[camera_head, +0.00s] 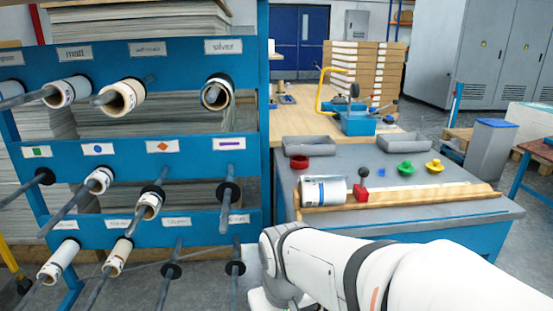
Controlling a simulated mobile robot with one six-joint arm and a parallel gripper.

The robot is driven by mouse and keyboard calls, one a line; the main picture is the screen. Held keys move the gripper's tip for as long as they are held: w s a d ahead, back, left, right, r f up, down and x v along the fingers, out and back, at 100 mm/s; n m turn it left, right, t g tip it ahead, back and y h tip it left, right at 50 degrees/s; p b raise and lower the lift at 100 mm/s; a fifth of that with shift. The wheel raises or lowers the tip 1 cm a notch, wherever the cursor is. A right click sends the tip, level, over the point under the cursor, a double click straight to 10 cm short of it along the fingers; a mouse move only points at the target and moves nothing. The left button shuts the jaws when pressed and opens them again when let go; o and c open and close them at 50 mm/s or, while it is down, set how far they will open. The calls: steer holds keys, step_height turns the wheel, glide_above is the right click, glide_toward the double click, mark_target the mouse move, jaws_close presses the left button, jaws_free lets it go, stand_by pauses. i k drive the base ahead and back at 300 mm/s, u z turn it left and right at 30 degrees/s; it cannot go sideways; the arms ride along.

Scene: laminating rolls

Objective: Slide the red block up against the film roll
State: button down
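The red block (361,194), with a dark round knob on top, sits in the cradle just right of the roll. A narrow gap seems to show between them; at this size I cannot be sure they are apart. My white arm crosses the lower right of the view, in front of the table. My gripper is not in view.
A red ring (299,162), a blue piece (380,169), a green knob (405,168) and a yellow knob (434,166) stand behind the cradle. Two grey trays (309,146) (402,142) lie farther back. A blue rack (130,130) with rods and rolls fills the left.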

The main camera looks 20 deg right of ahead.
mark_target(361, 195)
steer(key=u, duration=0.1)
steer(key=k, duration=0.9)
steer(key=z, duration=0.6)
steer(key=i, duration=0.75)
